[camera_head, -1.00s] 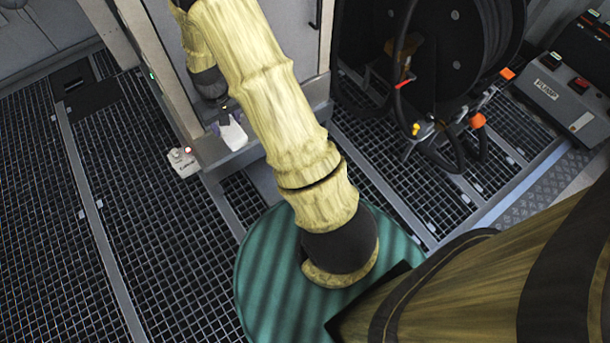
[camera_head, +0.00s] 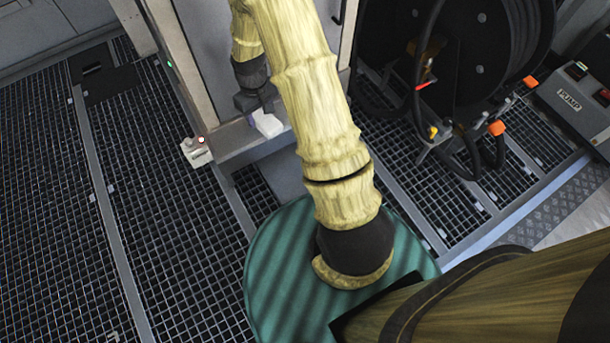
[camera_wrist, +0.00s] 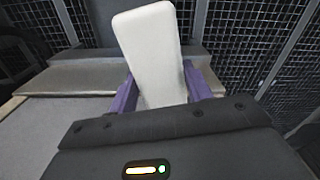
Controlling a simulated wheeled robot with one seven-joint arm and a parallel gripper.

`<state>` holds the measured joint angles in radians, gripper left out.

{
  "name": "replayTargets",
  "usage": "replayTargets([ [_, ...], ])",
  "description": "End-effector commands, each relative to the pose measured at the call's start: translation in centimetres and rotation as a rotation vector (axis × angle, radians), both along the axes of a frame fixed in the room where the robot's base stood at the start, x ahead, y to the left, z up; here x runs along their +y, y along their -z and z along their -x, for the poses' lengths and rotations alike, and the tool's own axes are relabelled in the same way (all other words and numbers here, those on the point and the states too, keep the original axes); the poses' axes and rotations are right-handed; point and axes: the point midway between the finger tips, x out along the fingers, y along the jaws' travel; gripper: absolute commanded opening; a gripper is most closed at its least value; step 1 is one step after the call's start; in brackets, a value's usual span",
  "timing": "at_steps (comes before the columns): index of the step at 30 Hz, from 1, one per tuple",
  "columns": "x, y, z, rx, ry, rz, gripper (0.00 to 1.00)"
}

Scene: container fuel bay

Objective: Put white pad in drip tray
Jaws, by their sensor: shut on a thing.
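The white pad (camera_wrist: 150,45) is a flat, rounded white block. In the wrist view it stands up between the two purple fingers of my gripper (camera_wrist: 160,92), which are shut on its lower part. In the head view the white pad (camera_head: 267,124) shows small below my dark gripper (camera_head: 258,108), close over the grey ledge at the foot of the cabinet. I cannot tell whether the pad touches the ledge. I cannot make out the drip tray for certain in either view.
A grey cabinet (camera_head: 215,62) stands close behind my gripper. A small white box with a red light (camera_head: 197,151) sits at the ledge's left corner. A hose reel (camera_head: 470,60) and a pump box (camera_head: 570,100) are at the right. Open grating (camera_head: 165,220) lies at the left.

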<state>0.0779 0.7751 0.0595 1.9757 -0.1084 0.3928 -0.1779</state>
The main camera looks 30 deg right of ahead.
Motion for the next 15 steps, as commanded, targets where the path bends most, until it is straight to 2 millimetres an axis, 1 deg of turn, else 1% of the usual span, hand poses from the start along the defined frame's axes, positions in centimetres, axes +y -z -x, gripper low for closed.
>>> replayTargets([
  [1,-0.7,1.8,0.2,0.004,-0.082,-0.001,0.28],
  [8,-3.3,7.0,0.6,0.003,-0.568,-0.003,0.28],
  [15,-5.6,12.6,1.2,0.002,-1.105,-0.003,0.28],
])
